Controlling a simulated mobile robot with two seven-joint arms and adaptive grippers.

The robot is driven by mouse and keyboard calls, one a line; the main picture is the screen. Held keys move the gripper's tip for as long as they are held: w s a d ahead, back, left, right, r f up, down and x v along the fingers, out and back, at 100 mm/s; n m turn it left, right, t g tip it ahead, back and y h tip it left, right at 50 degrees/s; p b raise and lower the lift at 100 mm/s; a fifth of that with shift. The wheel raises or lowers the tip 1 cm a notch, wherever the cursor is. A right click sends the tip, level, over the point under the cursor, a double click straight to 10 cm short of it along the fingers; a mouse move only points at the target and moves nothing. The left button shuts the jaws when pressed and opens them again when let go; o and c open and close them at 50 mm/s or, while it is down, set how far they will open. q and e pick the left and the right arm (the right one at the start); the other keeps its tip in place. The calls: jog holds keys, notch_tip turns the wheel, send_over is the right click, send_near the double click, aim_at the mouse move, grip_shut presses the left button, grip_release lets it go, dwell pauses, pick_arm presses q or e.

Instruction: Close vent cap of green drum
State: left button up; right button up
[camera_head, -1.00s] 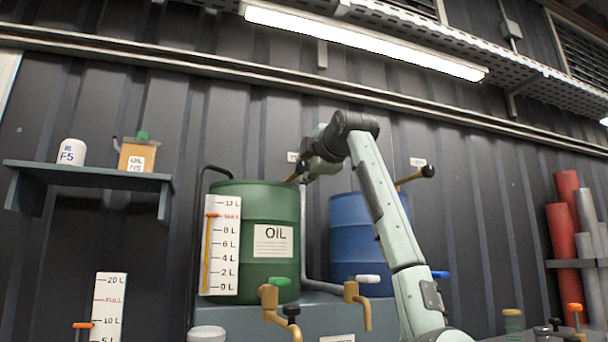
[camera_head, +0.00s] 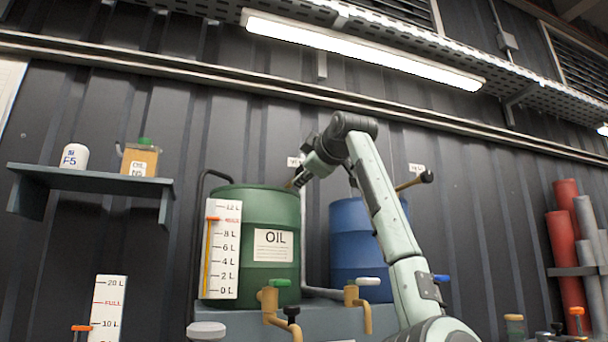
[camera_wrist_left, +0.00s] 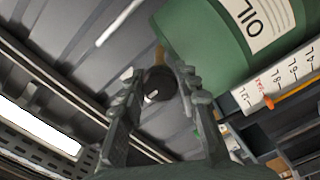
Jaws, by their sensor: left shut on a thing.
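The green drum (camera_head: 254,240), labelled OIL, stands left of a blue drum (camera_head: 352,245). My left gripper (camera_head: 300,180) is at the upper right of the green drum, where a small part of a brass lever (camera_head: 289,184) shows. In the left wrist view, my left gripper (camera_wrist_left: 160,82) is shut around the black round knob (camera_wrist_left: 155,88) of this brass lever (camera_wrist_left: 160,54), beside the green drum (camera_wrist_left: 205,42). The vent cap itself is mostly hidden by my gripper. My right gripper is not in view.
A level gauge (camera_head: 222,248) is in front of the green drum. The blue drum has a similar brass lever (camera_head: 410,184) with a black knob. Brass taps (camera_head: 270,302) are below. A shelf (camera_head: 90,178) holds containers at the left.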

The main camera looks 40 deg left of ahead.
pick_arm(q)
jog(key=o, duration=1.2)
jog(key=shift+d, duration=0.1)
jog(key=v, duration=1.2)
jog(key=shift+f, duration=0.1)
